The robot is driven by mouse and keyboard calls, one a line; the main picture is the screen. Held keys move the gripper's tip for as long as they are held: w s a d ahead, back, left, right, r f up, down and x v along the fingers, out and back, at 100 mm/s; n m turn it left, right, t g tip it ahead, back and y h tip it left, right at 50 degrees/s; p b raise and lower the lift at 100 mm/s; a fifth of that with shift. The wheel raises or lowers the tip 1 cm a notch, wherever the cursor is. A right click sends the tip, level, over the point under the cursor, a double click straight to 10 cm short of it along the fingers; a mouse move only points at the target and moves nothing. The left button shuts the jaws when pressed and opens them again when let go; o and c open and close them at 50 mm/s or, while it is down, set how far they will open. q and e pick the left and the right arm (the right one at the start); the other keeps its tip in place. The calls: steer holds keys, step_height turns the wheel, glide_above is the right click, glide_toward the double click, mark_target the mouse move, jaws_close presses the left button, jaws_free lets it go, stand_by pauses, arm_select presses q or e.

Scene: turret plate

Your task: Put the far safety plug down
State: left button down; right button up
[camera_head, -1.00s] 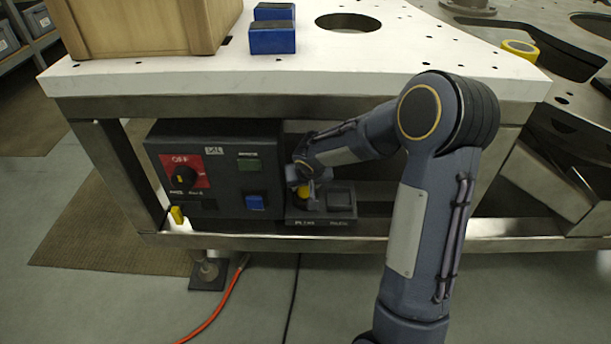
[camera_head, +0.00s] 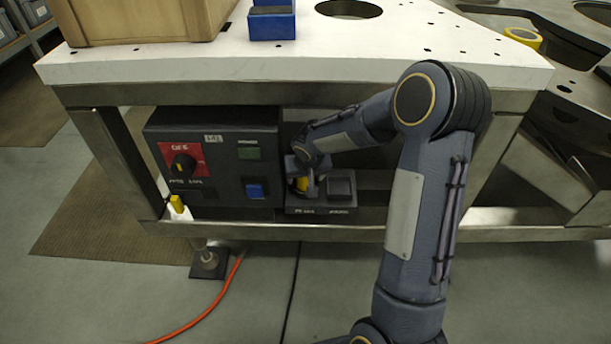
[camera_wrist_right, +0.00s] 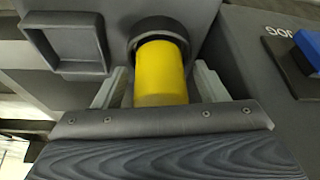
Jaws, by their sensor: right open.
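A yellow safety plug (camera_wrist_right: 160,75) stands in a round dark socket in the right wrist view. It also shows small in the head view (camera_head: 302,184), on the left side of a dark two-place holder (camera_head: 320,207) beside the control box. My right gripper (camera_wrist_right: 160,88) is open, with one finger on each side of the plug and gaps between them and it. In the head view the right gripper (camera_head: 306,176) partly hides the plug. My left gripper is not in view.
The control box (camera_head: 225,160) has a red OFF panel with a dial (camera_head: 184,165) and a blue button (camera_head: 256,189). An empty square recess (camera_wrist_right: 68,42) lies beside the plug. The white tabletop (camera_head: 300,66) overhangs the lower shelf. An orange cable (camera_head: 205,318) lies on the floor.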

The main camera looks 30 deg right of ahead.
steer(key=shift+r+p, duration=0.35)
steer(key=shift+r, duration=0.15)
steer(key=p+v, duration=0.3)
steer(key=v, duration=0.8)
steer(key=s+a+r+y, duration=0.2)
steer(key=s+r, duration=0.4)
steer(key=s, duration=0.5)
steer(key=s+a+n+y, duration=0.1)
steer(key=s+a, duration=0.3)
steer(key=s, duration=0.3)
steer(key=s+a+n+t+y, duration=0.1)
steer(key=s+a+y, duration=0.1)
steer(key=s+a, duration=0.2)
steer(key=s, duration=0.3)
steer(key=shift+r, duration=0.2)
step_height(320, 180, up, 23)
steer(key=p, duration=2.2)
steer(key=shift+p, duration=0.3)
